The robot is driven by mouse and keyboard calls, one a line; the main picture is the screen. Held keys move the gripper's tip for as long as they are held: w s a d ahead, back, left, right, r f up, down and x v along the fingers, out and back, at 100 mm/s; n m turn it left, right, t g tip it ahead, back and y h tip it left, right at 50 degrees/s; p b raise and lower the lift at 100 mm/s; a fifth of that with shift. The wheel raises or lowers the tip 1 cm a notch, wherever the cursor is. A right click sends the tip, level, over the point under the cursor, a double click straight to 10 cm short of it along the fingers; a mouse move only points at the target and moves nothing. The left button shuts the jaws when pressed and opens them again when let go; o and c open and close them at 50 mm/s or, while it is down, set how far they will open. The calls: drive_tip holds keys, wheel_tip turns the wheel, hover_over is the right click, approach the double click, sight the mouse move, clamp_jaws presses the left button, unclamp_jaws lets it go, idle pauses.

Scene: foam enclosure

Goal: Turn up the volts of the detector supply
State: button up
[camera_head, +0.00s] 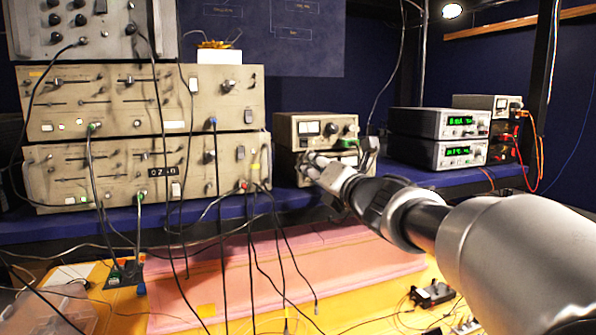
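A small beige supply unit (315,130) with two meters and dark knobs stands on the blue shelf in the middle of the head view. A second unit (287,160) sits directly under it, mostly hidden behind my gripper. I cannot tell from any label which one is the detector supply. My gripper (340,156) reaches in from the right, in front of the lower unit. Its fingers are spread apart and I see nothing between them. I cannot tell whether a fingertip touches the panel or a knob.
Large beige instrument racks (145,101) with hanging cables stand at left. Two stacked units with green displays (440,123) stand at right, near red and orange leads. A pink foam slab (290,268) lies on the yellow surface below, with black cables hanging across it.

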clamp_jaws()
idle(0.5)
